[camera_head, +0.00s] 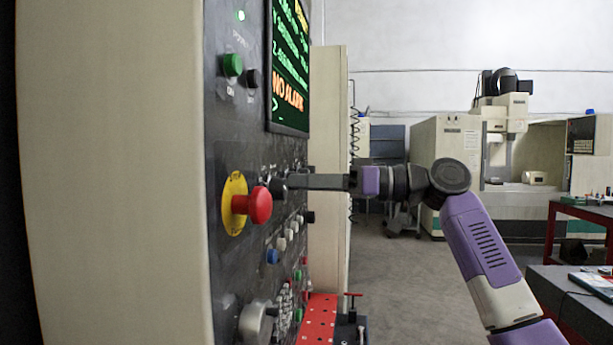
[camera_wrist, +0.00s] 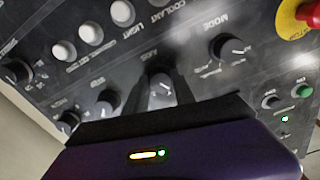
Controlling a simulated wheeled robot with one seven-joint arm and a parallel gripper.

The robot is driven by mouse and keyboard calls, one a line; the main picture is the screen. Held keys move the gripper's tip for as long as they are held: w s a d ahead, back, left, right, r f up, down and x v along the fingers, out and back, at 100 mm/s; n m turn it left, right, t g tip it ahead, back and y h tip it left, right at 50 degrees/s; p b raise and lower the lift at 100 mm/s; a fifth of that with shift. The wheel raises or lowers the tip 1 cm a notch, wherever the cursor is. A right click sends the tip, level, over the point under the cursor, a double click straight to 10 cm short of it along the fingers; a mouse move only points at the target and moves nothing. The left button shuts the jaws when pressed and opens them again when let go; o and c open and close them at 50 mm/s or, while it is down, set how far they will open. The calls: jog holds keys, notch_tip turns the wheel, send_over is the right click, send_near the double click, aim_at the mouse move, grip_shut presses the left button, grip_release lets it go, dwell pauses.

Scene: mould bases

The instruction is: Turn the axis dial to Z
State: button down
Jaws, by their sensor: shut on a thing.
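The axis dial (camera_wrist: 161,86) is a dark round knob with a pale pointer mark, under the word AXIS on the black control panel (camera_wrist: 190,77). In the wrist view, my gripper (camera_wrist: 162,80) has one dark finger on each side of this dial and is shut on it. I cannot read the letters around the dial, so its setting is unclear. In the head view, my gripper (camera_head: 292,181) reaches in from the right and meets the panel just beyond the red stop button (camera_head: 260,205). There the axis dial cannot be made out.
The MODE dial (camera_wrist: 229,48) and STEP dial (camera_wrist: 107,101) sit close on either side. White buttons (camera_wrist: 91,33) line the panel beyond. The red stop button sticks out near my gripper. A screen (camera_head: 288,65) is above, and a red perforated plate (camera_head: 318,320) lies below.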

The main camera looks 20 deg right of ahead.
jog(key=shift+r+m+p, duration=0.1)
jog(key=shift+m+p, duration=4.95)
jog(key=shift+m, duration=2.55)
jog(key=c, duration=1)
grip_release()
jog(key=shift+c, duration=0.2)
jog(key=shift+s+d, duration=0.1)
jog(key=shift+d, duration=0.05)
jog(key=b+v, duration=0.3)
jog(key=v, duration=0.4)
jog(key=shift+s+d, duration=0.15)
jog(key=shift+d, duration=0.05)
